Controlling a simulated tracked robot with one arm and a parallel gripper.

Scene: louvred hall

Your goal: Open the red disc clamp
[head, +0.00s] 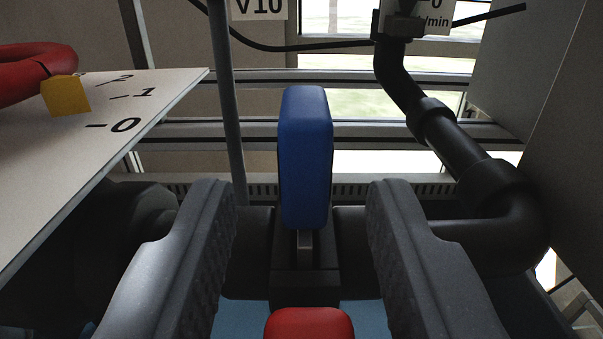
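A red rounded part (309,323) shows at the bottom edge, centred between my fingers; most of it is cut off, and I cannot tell for sure that it is the red disc clamp. Behind it a blue upright block, like a handle (306,150), stands on a dark mount (305,285). My gripper (302,195) is open, with one dark ribbed finger on each side of the blue block and a clear gap to both. Nothing is held.
A red ring-shaped part (38,68) and a yellow pointer (66,96) are at a white scale plate (120,105) on the left. A black bent pipe (460,145) runs down the right. A grey panel (560,110) stands far right. Window louvres are behind.

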